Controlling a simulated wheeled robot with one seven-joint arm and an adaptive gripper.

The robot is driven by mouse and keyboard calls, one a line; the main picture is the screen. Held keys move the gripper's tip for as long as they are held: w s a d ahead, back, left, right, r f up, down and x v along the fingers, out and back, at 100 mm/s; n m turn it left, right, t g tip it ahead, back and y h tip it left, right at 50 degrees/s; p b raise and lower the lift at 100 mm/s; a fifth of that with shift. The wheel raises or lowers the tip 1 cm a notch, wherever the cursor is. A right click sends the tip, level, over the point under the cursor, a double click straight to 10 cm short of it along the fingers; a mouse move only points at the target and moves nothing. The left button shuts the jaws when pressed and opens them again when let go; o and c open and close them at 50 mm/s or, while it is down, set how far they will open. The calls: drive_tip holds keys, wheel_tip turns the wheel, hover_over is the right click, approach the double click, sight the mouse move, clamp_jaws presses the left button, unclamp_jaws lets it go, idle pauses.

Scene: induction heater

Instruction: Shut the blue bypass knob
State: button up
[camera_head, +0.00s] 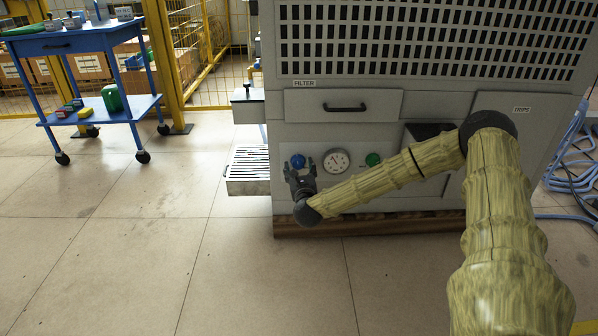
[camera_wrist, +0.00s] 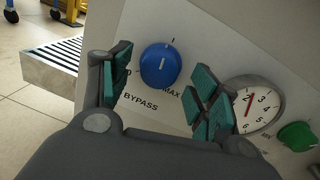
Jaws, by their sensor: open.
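The blue bypass knob (camera_wrist: 160,66) is on the machine's light grey front panel, above the word BYPASS in the wrist view. Its white mark points up and slightly right, towards a tick above it. In the head view the blue knob (camera_head: 298,161) sits left of the gauge. My gripper (camera_wrist: 163,88) is open, with its teal-padded fingers to the left and right of the knob in the picture. It holds nothing. In the head view my gripper (camera_head: 299,176) is just below the knob and partly covers the panel there. I cannot tell the remaining distance to the knob.
A round gauge (camera_head: 337,161) and a green knob (camera_head: 373,159) sit right of the blue knob. A FILTER drawer (camera_head: 343,105) with a black handle is above. A slatted metal step (camera_head: 248,171) juts out at left. Open floor (camera_head: 140,240) lies left, before a blue cart (camera_head: 62,45).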

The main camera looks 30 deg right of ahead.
drive_tip(key=shift+w+d, duration=0.25)
drive_tip(key=shift+w, duration=0.25)
drive_tip(key=c, duration=1)
drive_tip(key=shift+r+n, duration=0.1)
drive_tip(key=shift+n, duration=0.2)
